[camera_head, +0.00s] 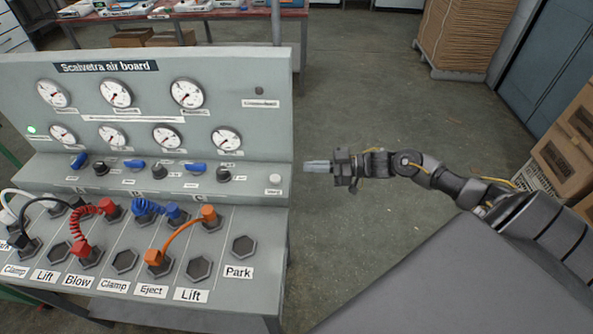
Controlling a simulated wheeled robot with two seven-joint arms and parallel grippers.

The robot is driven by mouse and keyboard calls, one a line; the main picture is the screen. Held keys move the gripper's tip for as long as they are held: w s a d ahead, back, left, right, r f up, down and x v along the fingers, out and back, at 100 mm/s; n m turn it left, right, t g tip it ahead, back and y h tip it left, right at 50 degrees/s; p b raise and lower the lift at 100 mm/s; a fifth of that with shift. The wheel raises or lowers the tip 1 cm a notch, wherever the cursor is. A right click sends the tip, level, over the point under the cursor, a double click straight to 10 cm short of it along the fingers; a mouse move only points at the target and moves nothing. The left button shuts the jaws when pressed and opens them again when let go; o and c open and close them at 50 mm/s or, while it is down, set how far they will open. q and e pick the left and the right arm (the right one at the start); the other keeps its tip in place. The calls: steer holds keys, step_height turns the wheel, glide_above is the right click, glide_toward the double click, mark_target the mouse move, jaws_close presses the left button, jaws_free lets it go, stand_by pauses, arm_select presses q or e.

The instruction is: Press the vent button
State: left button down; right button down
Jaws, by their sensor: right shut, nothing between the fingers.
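A pale round button (275,180) sits at the right end of the sloped control strip on the grey air board (240,70). A small label is under it; I cannot read it surely, and no other label clearly reads vent. My right gripper (307,166) reaches in from the right, shut and empty. Its fingertips point left, just right of the board's right edge in the picture, slightly above and to the right of the pale button. They appear apart from it. My left gripper is not in view.
Gauges fill the upright panel, with blue and dark knobs (223,174) below. Red, blue and orange hoses (182,236) join sockets on the lower deck. A dark indicator (259,90) is at upper right. Open floor (360,100) lies right of the board; wooden crates (565,150) stand far right.

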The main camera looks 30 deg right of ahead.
steer(key=shift+v, duration=1.1)
steer(key=shift+r, duration=0.1)
